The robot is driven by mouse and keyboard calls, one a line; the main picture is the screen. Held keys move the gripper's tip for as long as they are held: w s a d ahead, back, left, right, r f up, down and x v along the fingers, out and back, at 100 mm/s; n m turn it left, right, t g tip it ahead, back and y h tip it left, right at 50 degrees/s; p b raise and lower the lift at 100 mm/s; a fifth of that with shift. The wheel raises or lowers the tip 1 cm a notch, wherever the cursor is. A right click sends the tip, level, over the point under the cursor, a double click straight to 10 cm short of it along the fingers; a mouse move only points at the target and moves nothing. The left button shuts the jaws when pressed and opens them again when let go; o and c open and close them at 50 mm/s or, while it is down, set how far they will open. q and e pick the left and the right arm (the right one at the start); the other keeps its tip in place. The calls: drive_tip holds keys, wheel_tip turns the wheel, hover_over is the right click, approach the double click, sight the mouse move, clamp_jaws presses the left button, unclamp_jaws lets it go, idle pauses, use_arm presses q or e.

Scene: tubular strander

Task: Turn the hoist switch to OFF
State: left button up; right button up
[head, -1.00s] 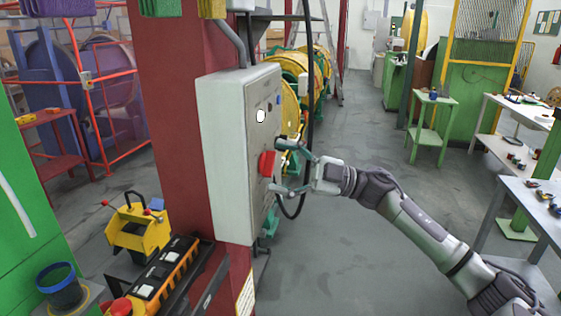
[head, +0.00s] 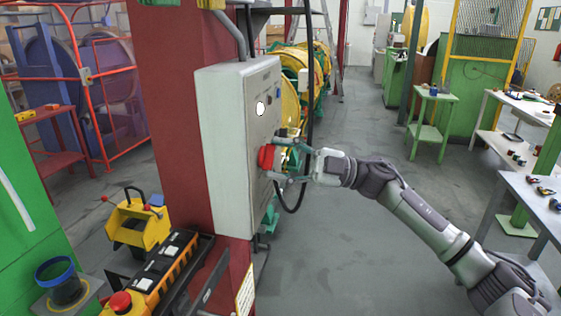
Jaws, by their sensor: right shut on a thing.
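A pale grey control box (head: 226,150) is fixed to a dark red column. On its right-hand face is a red switch knob (head: 267,157), with a round white part (head: 260,108) above it. My right gripper (head: 281,162) is at this face, with its fingers around the red knob, one above and one below. It is shut on the knob. The knob's pointer and any lettering are too small to read. My left gripper is not in view.
A yellow and black pendant controller (head: 165,268) with a red button and a yellow device (head: 138,222) are at the lower left. A black cable hangs behind my right gripper. A table (head: 535,205) stands at the right. The floor between is clear.

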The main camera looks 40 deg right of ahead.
drive_tip(key=n+g+h+b, duration=0.1)
drive_tip(key=n, duration=0.4)
drive_tip(key=n+g+h+b, duration=0.1)
drive_tip(key=n+h, duration=0.1)
drive_tip(key=n, duration=0.3)
drive_tip(key=n+g+h+b, duration=0.1)
drive_tip(key=n+h, duration=0.1)
drive_tip(key=n, duration=0.3)
drive_tip(key=shift+r+n, duration=0.15)
drive_tip(key=shift+n, duration=0.15)
idle(0.5)
drive_tip(key=o, duration=1.2)
drive_tip(key=shift+c, duration=0.2)
